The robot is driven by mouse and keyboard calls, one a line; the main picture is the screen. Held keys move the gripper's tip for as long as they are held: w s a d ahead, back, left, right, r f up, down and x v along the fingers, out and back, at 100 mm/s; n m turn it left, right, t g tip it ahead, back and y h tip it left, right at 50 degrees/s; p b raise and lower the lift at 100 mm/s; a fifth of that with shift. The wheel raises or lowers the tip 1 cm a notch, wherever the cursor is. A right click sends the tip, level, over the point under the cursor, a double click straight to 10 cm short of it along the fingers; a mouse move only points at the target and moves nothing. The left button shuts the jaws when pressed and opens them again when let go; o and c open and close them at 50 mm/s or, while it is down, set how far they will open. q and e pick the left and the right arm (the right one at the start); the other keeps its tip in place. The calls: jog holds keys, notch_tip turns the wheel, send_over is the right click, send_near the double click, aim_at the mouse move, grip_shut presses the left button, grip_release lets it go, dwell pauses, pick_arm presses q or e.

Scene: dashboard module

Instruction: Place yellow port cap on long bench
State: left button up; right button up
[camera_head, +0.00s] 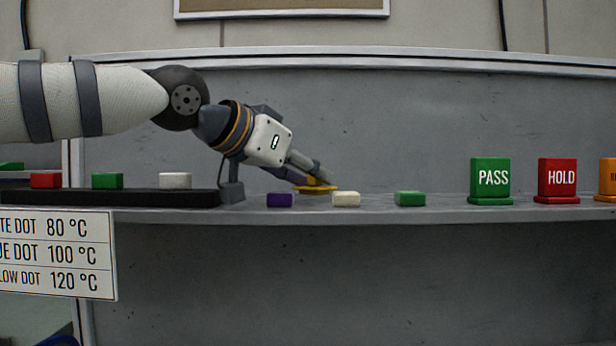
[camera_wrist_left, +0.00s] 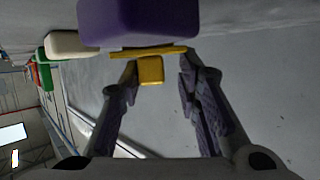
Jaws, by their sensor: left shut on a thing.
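The yellow port cap (camera_head: 315,189) has a flat flange and a small knob. My left gripper (camera_head: 318,177) is shut on its knob and holds it low at the long bench (camera_head: 450,213), between a purple block (camera_head: 280,200) and a cream block (camera_head: 346,199). I cannot tell whether the flange rests on the bench. In the left wrist view the cap (camera_wrist_left: 150,70) shows between the fingers of my left gripper (camera_wrist_left: 160,73), with its flange close to the purple block (camera_wrist_left: 135,22). My right gripper is in neither view.
A green block (camera_head: 410,199) and PASS (camera_head: 491,177) and HOLD (camera_head: 557,178) stands sit farther right on the bench. A dark rack (camera_head: 110,198) with red, green and white blocks lies left. A temperature sign (camera_head: 57,254) hangs in front. Bare bench shows between the green block and PASS.

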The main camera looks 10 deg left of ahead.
pick_arm(q)
jog(key=shift+s+a+f, duration=0.1)
jog(key=shift+s+f, duration=0.05)
jog(key=shift+f, duration=0.2)
jog(key=shift+f, duration=0.15)
